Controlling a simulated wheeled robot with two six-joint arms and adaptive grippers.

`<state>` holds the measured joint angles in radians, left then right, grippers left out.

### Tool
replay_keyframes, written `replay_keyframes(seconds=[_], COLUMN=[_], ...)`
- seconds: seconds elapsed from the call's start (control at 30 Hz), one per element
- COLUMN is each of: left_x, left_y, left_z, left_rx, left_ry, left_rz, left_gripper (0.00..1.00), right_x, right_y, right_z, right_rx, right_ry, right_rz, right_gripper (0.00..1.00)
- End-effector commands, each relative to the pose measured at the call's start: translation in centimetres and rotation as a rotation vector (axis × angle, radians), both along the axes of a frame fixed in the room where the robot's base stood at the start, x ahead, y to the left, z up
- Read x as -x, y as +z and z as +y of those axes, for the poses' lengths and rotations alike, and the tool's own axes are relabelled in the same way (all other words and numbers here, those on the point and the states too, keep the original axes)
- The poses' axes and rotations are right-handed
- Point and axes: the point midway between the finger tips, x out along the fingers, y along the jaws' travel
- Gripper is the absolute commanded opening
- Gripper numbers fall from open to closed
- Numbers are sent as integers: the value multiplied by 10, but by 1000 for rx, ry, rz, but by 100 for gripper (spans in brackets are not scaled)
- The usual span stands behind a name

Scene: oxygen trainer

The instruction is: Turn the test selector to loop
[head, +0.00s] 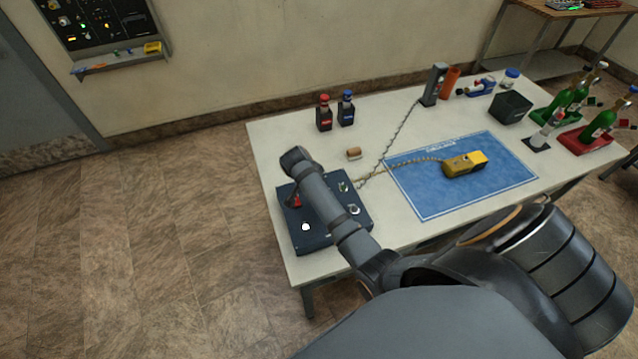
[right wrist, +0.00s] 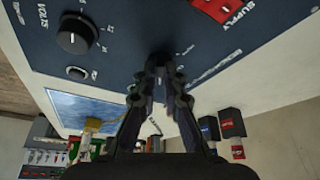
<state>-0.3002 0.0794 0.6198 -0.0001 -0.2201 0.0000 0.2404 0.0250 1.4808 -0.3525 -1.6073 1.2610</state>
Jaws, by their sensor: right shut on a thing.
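The dark blue trainer box (head: 335,230) stands on the near left of the white table, partly covered by my right arm. In the right wrist view its panel (right wrist: 125,25) fills the top. My right gripper (right wrist: 160,66) is shut at the panel, on what looks like the test selector knob. The fingertips hide most of this knob, and its pointer cannot be made out. Small white labels (right wrist: 213,70) beside it are too blurred to read. My left gripper is in neither view.
A volts knob (right wrist: 76,34) and a red supply switch (right wrist: 222,8) flank the gripper. A yellow meter (head: 465,164) lies on a blue mat (head: 510,165). Two small bottles (head: 324,113) stand behind the box. Green bottles (head: 604,122) stand at the right.

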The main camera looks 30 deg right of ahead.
Motion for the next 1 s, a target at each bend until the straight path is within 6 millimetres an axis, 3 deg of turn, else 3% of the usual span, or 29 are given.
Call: replay_keyframes(seconds=[0.03, 0.2, 0.57, 1.0], left_x=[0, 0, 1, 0], left_y=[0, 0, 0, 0], left_z=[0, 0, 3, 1], left_rx=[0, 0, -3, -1], left_ry=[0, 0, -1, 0], left_rz=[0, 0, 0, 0], left_gripper=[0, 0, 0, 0], right_x=[-1, 0, 0, 9], right_y=[1, 1, 7, 94], right_z=[-1, -1, 3, 38], right_rx=[4, 3, 0, -1], right_ry=[-1, 0, 2, 1], right_rz=[-2, -2, -4, -4], right_gripper=[10, 32, 32, 32])
